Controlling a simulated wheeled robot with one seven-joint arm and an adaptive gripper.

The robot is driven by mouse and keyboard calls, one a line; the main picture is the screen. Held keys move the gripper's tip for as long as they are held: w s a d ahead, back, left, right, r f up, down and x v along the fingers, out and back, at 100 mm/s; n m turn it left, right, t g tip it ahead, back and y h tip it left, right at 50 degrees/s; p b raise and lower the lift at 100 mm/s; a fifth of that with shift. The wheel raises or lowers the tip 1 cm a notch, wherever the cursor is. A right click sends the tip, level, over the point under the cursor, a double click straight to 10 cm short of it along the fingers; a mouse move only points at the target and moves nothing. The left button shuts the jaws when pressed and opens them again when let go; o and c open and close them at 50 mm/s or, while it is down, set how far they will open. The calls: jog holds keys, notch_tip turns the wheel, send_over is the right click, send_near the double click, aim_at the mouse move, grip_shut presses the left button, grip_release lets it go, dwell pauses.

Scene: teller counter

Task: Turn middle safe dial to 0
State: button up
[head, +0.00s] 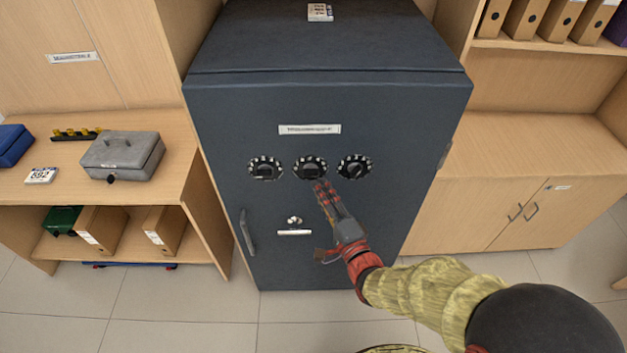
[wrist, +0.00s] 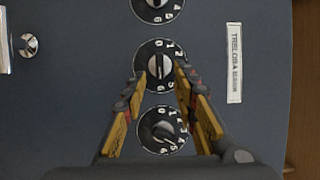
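The middle safe dial (head: 310,166) is a black disc with white marks on the dark blue safe's front, between two similar dials. In the wrist view, the middle dial (wrist: 152,48) has a bar-shaped knob running roughly up and down the picture. A 0 shows near its top; I cannot tell which end of the bar is the pointer. My gripper (head: 319,184) is at the lower edge of this dial in the head view. In the wrist view, my gripper (wrist: 161,74) is open, its fingers either side of the knob with gaps. Contact with the dial face is unclear.
The left dial (head: 265,168) and right dial (head: 355,167) flank it closely. Below are a keyhole knob (head: 295,221) and a safe handle (head: 246,232). A label (head: 310,129) sits above the dials. Wooden shelving with a grey cash box (head: 122,155) stands left, a cabinet (head: 500,190) right.

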aim_at(312, 176)
jog(key=shift+b+x, duration=0.6)
jog(key=shift+x, duration=2.15)
jog(key=shift+c, duration=1.4)
jog(key=c, duration=0.4)
grip_shut()
